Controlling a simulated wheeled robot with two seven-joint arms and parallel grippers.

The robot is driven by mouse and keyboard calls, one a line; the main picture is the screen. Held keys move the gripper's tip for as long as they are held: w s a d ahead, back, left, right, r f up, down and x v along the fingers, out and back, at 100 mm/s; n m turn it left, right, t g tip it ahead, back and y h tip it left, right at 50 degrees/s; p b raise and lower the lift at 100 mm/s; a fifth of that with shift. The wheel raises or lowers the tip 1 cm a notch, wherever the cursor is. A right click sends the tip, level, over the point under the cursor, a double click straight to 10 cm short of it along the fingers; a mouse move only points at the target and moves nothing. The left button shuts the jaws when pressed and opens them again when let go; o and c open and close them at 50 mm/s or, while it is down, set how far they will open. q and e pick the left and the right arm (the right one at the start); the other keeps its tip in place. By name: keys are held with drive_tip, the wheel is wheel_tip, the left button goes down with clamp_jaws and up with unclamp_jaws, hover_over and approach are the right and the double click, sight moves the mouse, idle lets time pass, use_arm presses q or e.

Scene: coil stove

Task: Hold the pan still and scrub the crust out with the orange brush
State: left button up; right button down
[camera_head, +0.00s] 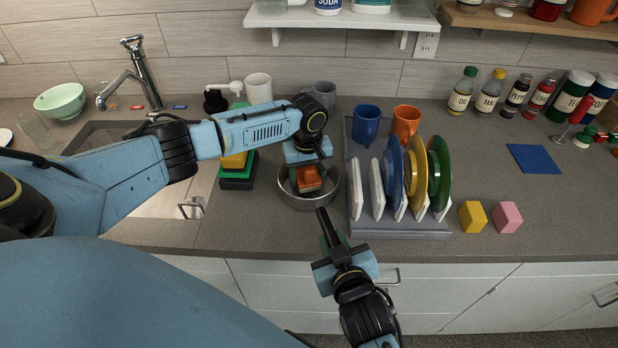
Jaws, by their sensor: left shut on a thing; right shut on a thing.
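The grey metal pan (309,203) sits on the counter between the sink and the dish rack. My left gripper (309,168) reaches down over the pan and is shut on the orange brush (308,181). The brush is inside the pan; whether it touches the bottom is hidden. My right gripper (331,240) is at the counter's front edge, shut on the pan's dark handle (324,219), which points toward the front. The crust cannot be made out beneath the brush and gripper.
A dish rack (400,231) with plates and mugs stands close right of the pan. Stacked sponges (237,176) and the sink (150,202) are at left. Yellow (473,217) and pink (508,217) blocks lie right of the rack. Bottles line the back right.

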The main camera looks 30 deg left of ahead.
sight(310, 194)
use_arm(q)
drive_tip(key=shift+s+f, duration=0.2)
drive_tip(key=shift+s, duration=0.05)
drive_tip(key=shift+s+d+r, duration=0.2)
drive_tip(key=shift+s+d, duration=0.9)
drive_tip(key=shift+d, duration=0.2)
drive_tip(key=shift+w, duration=0.1)
drive_tip(key=shift+w+a, duration=1.15)
drive_tip(key=shift+a, duration=0.2)
drive_tip(key=shift+f, duration=0.1)
